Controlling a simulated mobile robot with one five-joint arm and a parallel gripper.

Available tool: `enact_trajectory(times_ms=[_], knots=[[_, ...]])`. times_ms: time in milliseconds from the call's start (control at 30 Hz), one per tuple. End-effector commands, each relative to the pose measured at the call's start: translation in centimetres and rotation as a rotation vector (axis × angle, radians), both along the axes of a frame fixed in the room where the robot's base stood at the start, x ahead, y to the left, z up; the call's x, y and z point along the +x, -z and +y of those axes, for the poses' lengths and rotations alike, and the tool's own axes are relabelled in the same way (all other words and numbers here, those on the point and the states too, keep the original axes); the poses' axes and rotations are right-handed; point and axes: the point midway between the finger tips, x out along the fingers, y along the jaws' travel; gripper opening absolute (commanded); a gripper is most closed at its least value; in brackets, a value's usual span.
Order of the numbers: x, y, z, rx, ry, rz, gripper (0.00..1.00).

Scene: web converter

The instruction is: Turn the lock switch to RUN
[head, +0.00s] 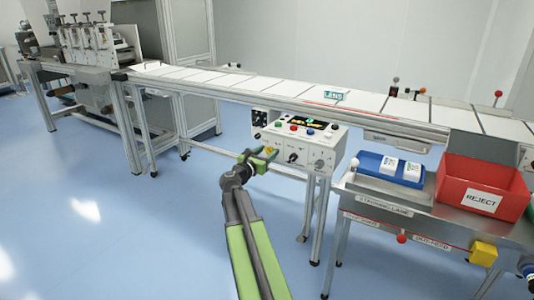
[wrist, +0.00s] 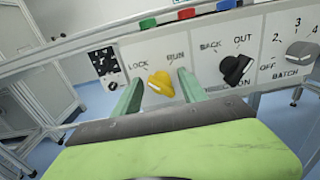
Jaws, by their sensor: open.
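The lock switch is a yellow knob (wrist: 161,84) on the front of the control panel, with LOCK printed at its upper left and RUN at its upper right. I cannot tell clearly which label it points to. My gripper (wrist: 160,76) is open, with one green finger on each side of the knob and a gap showing on both sides. In the head view my gripper (head: 263,154) is at the left part of the panel's front, by the yellow knob (head: 270,149).
A black BACK/OUT knob (wrist: 236,69) sits close to the right finger, with a grey BATCH knob (wrist: 302,52) further right. Coloured buttons line the panel top. The conveyor (head: 290,94) runs behind. A red reject bin (head: 450,198) and blue tray (head: 371,162) stand right.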

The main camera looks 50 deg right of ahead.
Motion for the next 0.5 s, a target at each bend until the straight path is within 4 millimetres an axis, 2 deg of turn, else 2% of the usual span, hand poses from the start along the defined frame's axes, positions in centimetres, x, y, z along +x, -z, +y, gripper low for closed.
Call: enact_trajectory(times_ms=[200,500], knots=[[-0.05,0.00,-0.04,0.000,0.001,0.000,0.48],[-0.11,0.01,-0.07,0.000,0.002,0.000,0.09]])
